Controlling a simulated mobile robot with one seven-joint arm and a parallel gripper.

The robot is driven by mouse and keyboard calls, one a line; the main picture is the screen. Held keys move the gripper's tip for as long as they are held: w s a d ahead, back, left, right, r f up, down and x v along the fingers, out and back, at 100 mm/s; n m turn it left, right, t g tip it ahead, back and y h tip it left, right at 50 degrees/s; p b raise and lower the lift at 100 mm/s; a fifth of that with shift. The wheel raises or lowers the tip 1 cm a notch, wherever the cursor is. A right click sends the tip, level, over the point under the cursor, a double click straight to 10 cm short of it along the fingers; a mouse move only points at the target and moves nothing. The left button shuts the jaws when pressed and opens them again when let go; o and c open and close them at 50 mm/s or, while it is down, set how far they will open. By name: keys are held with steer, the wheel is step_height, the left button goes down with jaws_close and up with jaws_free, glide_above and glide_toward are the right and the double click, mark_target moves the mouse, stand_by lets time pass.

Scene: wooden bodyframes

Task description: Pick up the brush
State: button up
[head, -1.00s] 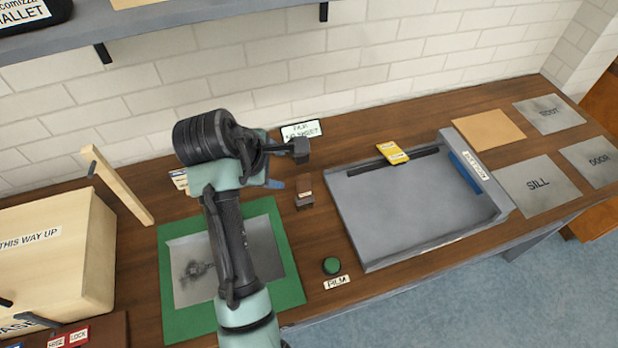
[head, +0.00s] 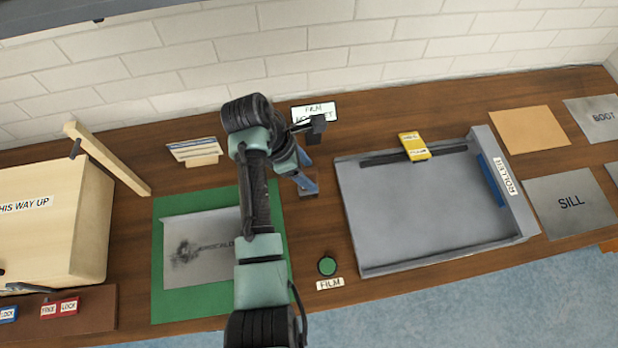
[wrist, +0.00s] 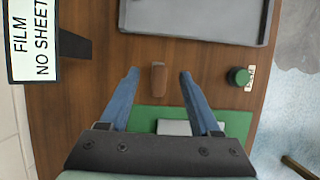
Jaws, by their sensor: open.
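A small brown block, seemingly the brush (wrist: 158,79), stands on the wooden bench between the green mat and the grey tray. In the head view the brush (head: 309,193) is partly hidden by my gripper. My gripper (head: 309,172) is open and empty, with two blue fingers pointing down towards the bench. In the wrist view the brush shows between the two fingertips, apart from both. How far the fingertips are above it is hard to tell.
A green mat (head: 167,290) with a grey sheet (head: 215,262) lies to the left. A grey tray (head: 430,210) with a yellow block (head: 414,146) lies to the right. A green button (head: 327,265) is in front. A film sign (head: 315,111) stands behind.

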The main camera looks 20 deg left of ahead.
steer(key=shift+a+x, duration=0.15)
steer(key=shift+x, duration=1.4)
steer(key=shift+a+x, duration=0.15)
steer(key=shift+x, duration=1.45)
steer(key=shift+s+f, duration=0.1)
jaws_close()
